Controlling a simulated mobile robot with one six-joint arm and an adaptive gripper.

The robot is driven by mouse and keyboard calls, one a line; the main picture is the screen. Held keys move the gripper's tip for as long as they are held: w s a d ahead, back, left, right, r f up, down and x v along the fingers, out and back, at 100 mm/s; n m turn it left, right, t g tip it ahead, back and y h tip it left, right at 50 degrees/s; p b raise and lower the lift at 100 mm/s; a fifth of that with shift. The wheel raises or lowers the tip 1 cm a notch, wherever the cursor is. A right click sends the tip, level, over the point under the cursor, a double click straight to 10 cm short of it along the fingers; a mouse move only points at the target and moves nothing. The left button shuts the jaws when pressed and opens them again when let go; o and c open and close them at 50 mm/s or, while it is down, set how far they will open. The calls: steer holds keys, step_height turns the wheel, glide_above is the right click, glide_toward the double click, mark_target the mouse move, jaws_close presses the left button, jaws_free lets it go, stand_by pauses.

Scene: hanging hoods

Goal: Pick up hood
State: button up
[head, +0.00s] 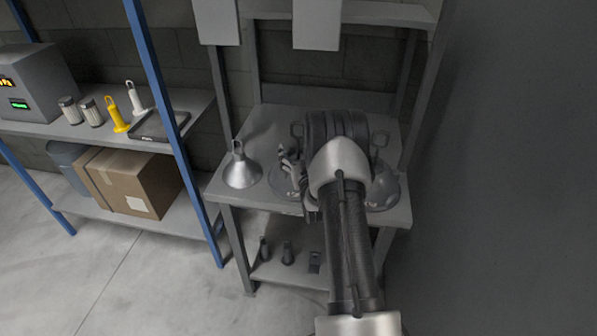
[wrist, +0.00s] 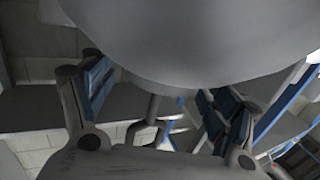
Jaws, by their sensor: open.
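A silver hood (head: 242,172), a flared cone with a hook on top, stands upright at the left of the grey bench. A second, glassy-looking hood (head: 280,184) is beside it, partly hidden by my gripper (head: 291,166). A third hood (head: 383,190) stands at the right, partly behind my arm. In the wrist view a large grey hood (wrist: 190,40) fills the top, with its stem and hook (wrist: 150,128) between the fingers of my gripper (wrist: 165,100). The fingers are open and apart, and I see no contact with the hook.
The bench (head: 262,128) has a lower shelf with small dark items (head: 287,252). A blue-framed shelf (head: 165,75) at the left holds a device, yellow and white hooked items, and a cardboard box (head: 130,180). A dark wall (head: 510,170) stands close at right.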

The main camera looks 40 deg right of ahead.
jaws_close()
stand_by(1.0)
